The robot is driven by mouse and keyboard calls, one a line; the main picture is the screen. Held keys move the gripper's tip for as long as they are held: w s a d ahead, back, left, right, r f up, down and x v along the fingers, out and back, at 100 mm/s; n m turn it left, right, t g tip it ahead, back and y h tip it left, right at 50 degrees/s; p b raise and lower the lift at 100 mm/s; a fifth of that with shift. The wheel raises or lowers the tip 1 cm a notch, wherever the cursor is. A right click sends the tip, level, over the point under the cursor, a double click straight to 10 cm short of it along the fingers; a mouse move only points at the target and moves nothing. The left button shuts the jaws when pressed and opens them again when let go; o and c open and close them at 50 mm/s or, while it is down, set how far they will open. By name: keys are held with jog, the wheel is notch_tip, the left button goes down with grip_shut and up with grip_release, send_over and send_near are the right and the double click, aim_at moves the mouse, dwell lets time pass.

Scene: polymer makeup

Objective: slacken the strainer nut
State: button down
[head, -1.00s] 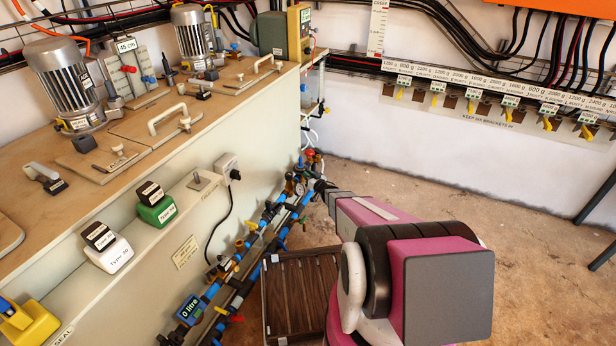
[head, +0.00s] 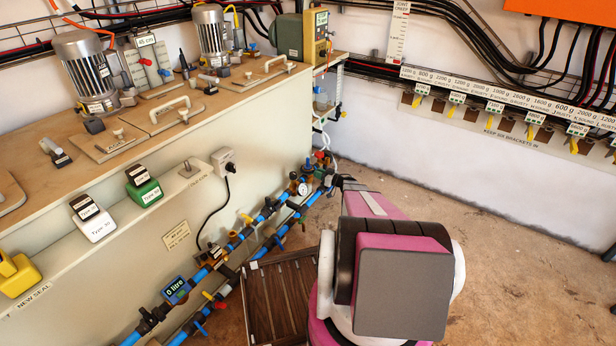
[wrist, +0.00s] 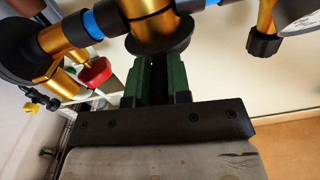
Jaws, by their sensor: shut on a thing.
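In the wrist view, my gripper (wrist: 160,75) points up the picture with its green fingers close together. Their tips meet the wide black nut (wrist: 160,36) under a gold strainer body (wrist: 150,8) on the pipe line, and are shut on it. The tips are partly hidden by the nut's rim. In the head view, my gripper (head: 334,181) is small at the far end of the pipes, beside the fittings, and the nut cannot be made out there.
Blue-and-black pipes (head: 247,232) with valves run along the cabinet front. A pressure gauge (wrist: 301,14) and a red knob (wrist: 95,73) flank the strainer. A dark slatted crate (head: 283,290) stands below my arm. Floor on the right is clear.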

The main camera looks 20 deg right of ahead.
jog(key=shift+w+d+n+g+y, duration=0.35)
jog(key=shift+w+n+g+y, duration=0.2)
jog(key=shift+n+g+y, duration=0.65)
jog(key=shift+w+d+n+g+y, duration=0.5)
jog(key=shift+n+g, duration=0.5)
jog(key=shift+g, duration=0.6)
jog(key=shift+w+d+n+g+y, duration=0.25)
jog(key=shift+w+n+g+y, duration=0.35)
jog(key=shift+n+g+y, duration=0.65)
jog(key=shift+g+h, duration=0.25)
jog(key=shift+g, duration=0.1)
jog(key=c, duration=1.1)
grip_release()
jog(key=v, duration=1)
jog(key=shift+s+d, duration=0.1)
jog(key=shift+d, duration=0.2)
